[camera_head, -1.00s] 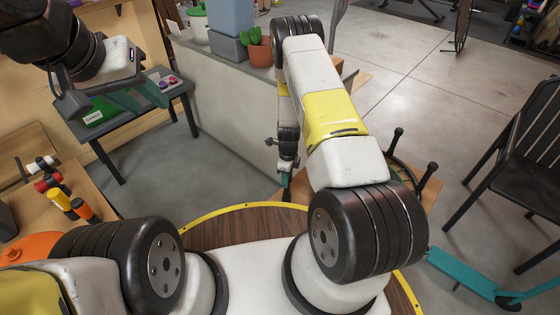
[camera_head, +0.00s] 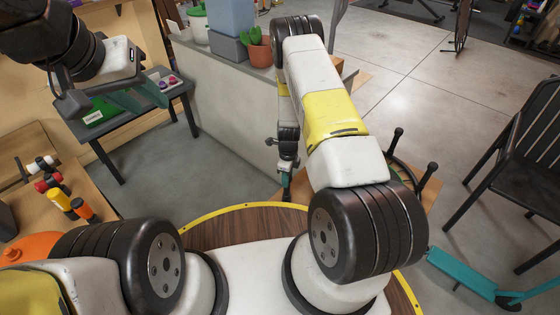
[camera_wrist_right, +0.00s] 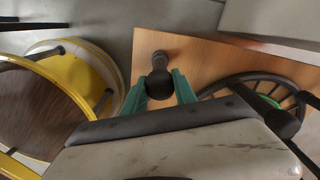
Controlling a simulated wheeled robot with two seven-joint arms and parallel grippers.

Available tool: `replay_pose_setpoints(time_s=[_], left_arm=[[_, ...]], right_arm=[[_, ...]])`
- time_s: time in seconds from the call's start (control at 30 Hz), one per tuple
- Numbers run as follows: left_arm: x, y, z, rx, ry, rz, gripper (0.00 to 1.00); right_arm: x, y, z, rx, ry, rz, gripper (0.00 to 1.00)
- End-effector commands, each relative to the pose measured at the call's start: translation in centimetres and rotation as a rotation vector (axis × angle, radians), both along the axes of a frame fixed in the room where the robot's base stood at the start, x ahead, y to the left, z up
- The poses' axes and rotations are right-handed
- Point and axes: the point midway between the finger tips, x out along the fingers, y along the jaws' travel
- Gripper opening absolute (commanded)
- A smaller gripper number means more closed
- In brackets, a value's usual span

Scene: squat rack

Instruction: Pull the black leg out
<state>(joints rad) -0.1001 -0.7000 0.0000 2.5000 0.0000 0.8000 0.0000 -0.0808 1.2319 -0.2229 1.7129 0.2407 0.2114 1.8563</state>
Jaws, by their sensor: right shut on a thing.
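The black leg (camera_wrist_right: 160,72) sits on the wooden board (camera_wrist_right: 205,66) and points toward the camera in the right wrist view. The teal fingers of my right gripper (camera_wrist_right: 158,88) are shut on it, one on each side of its rounded end. In the head view my right gripper (camera_head: 286,182) is low beside the board, partly hidden by my own arm, and the held leg is not clear there. My left gripper (camera_head: 140,95) hangs at upper left, away from the board; the gap between its fingers is not clear.
More black legs (camera_head: 394,140) stand by a dark ring on the board. A round yellow-rimmed wooden top (camera_wrist_right: 38,110) is at left in the wrist view. A low wall (camera_head: 228,105) with potted plants, a teal scooter (camera_head: 462,280) and a black chair (camera_head: 520,165) are around.

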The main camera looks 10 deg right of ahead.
Motion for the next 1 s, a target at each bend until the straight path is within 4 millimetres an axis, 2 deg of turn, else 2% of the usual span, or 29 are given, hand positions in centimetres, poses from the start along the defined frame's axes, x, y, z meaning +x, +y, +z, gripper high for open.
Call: replay_pose_setpoints(time_s=[1.0], left_arm=[[0.00,0.00,0.00,0.000,0.000,0.000,0.36]], right_arm=[[0.03,-0.01,0.58,0.000,-0.001,0.001,0.00]])
